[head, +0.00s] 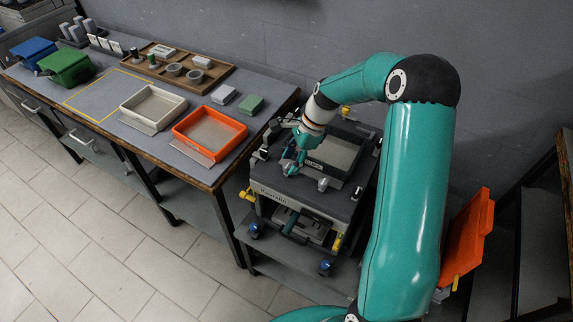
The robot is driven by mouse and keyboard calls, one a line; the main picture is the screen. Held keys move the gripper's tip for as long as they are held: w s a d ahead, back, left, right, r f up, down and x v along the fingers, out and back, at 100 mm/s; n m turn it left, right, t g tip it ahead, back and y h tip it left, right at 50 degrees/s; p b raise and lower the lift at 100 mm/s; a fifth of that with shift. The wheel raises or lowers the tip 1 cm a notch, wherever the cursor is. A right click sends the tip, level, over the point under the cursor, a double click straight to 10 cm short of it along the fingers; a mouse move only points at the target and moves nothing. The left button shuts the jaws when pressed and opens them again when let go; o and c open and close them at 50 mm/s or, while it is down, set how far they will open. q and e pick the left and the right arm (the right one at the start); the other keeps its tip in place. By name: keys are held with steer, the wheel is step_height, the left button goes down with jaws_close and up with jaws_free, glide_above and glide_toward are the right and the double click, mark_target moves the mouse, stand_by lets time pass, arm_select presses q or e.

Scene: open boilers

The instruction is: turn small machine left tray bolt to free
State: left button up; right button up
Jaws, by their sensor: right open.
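The small machine (302,194) is a dark grey unit on a cart beside the workbench, with a framed tray (337,152) on its top. My right arm reaches over it from the right. My right gripper (291,168) is open and points down at the left side of the tray. The left tray bolt cannot be made out clearly; it is small and the gripper covers that area. Whether the gripper touches it, I cannot tell. My left gripper is not in view.
The workbench (150,150) to the left carries an orange tray (209,134), a cream tray (153,108), a wooden tray of small parts (180,68), and green (66,67) and blue (34,52) bins. An orange panel (467,238) stands at right. The tiled floor at left is clear.

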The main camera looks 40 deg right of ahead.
steer(key=shift+x, duration=0.95)
